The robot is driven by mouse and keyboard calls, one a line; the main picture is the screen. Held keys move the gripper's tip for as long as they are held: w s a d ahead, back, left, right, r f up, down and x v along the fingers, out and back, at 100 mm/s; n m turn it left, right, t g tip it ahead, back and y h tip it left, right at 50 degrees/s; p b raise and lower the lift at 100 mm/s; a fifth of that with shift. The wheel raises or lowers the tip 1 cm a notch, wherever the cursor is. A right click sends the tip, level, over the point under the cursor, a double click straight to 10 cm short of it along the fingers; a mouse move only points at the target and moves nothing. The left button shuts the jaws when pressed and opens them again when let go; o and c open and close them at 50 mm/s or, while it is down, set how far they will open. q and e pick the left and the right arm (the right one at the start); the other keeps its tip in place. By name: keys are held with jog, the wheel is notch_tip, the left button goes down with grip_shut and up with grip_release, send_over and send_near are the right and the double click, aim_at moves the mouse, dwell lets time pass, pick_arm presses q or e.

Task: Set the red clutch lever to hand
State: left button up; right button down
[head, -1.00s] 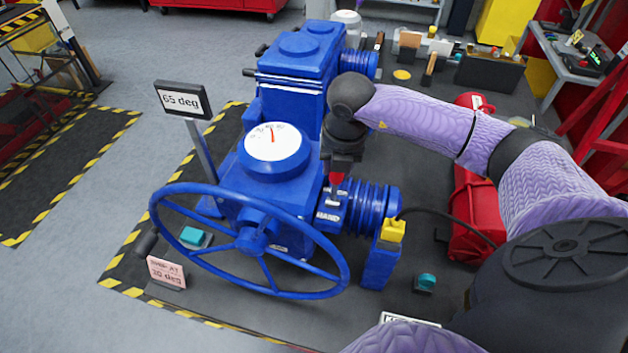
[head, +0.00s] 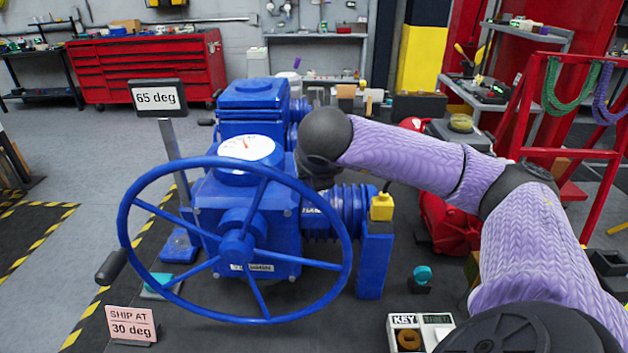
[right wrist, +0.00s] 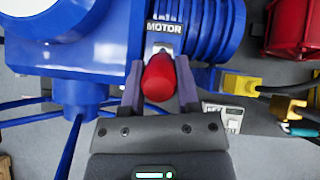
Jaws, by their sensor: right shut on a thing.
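The red clutch lever (right wrist: 158,80) shows in the right wrist view, its knob between the two fingers of my right gripper (right wrist: 159,68). The gripper is shut on the knob. A short pale stem runs from the knob toward the blue housing, just below a MOTOR label (right wrist: 164,28). In the head view my right gripper is at the blue valve actuator (head: 283,235), by its ribbed motor section, behind the handwheel rim. The lever and the fingertips are hidden there by the wrist and wheel. A partly covered HAND label (head: 311,210) shows below the wrist. My left gripper is out of view.
The large blue handwheel (head: 238,247) stands in front of the actuator. The dial (head: 247,147) is on top, and a sign (head: 158,97) reads 65 deg. A yellow-topped blue post (head: 374,258) and a KEY box (head: 420,330) stand at right.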

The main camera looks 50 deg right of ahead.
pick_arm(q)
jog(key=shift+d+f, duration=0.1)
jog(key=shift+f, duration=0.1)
pick_arm(e)
jog(key=shift+f, duration=0.1)
jog(key=c, duration=0.7)
grip_release()
jog(key=o, duration=0.4)
jog(key=shift+c, duration=0.2)
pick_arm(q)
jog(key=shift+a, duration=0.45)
pick_arm(e)
jog(key=shift+a, duration=0.1)
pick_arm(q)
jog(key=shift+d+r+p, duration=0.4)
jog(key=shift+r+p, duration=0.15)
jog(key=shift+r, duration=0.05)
pick_arm(e)
jog(key=v, duration=1)
